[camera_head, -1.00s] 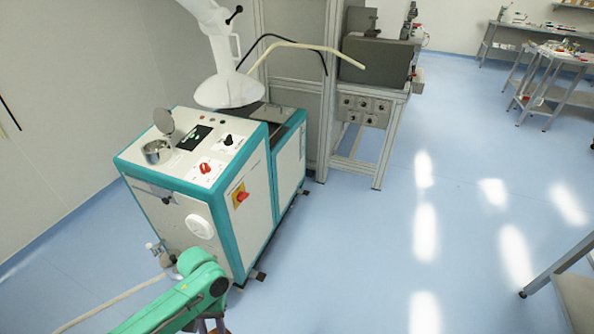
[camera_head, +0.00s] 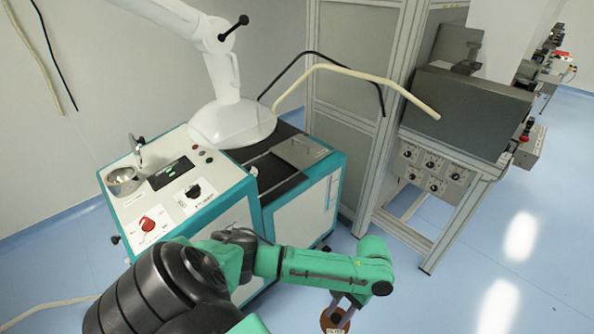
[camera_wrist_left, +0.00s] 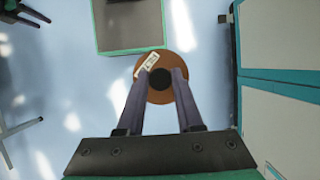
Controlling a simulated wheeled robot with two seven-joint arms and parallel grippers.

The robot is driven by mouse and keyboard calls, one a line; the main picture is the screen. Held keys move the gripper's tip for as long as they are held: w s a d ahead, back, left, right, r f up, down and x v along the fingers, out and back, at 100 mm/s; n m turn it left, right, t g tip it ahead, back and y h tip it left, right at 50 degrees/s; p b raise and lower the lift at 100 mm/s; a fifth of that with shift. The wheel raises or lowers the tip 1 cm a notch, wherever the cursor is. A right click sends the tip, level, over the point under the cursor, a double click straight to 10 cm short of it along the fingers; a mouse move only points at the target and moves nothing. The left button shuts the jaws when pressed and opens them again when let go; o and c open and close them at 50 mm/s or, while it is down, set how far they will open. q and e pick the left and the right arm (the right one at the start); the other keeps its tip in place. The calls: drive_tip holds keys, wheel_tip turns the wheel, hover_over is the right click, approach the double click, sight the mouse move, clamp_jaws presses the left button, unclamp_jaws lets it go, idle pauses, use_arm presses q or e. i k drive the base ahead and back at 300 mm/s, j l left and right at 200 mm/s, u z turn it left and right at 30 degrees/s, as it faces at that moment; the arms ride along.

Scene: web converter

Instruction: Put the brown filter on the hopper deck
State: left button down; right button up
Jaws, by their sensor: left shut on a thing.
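The brown filter (camera_head: 330,321) is a round brown disc with a dark centre and a pale label. It is at the bottom edge of the head view and partly cut off. My left gripper (camera_head: 341,306) is shut on it; in the left wrist view the filter (camera_wrist_left: 147,94) sits between the fingertips (camera_wrist_left: 161,80). It hangs in front of and to the right of the white and teal cabinet (camera_head: 295,212), clear of it. The cabinet's top has a round metal hopper (camera_head: 122,182) with its lid raised.
A white dome-based arm (camera_head: 235,122) and a metal plate (camera_head: 300,152) occupy the cabinet's rear top. A red knob (camera_head: 147,224) is on its front panel. A grey frame (camera_head: 385,215) and steel bench (camera_head: 455,157) stand right of it. The floor (camera_head: 440,300) at lower right is clear.

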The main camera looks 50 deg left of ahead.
sight(278, 172)
drive_tip(key=i+u, duration=0.45)
drive_tip(key=i+l+u, duration=0.15)
drive_tip(key=i+u, duration=0.3)
drive_tip(key=i+l+u, duration=0.25)
drive_tip(key=u, duration=0.2)
drive_tip(key=i+l+u, duration=0.6)
drive_tip(key=l+u, duration=0.35)
drive_tip(key=i+l+u, duration=0.7)
drive_tip(key=i, duration=0.15)
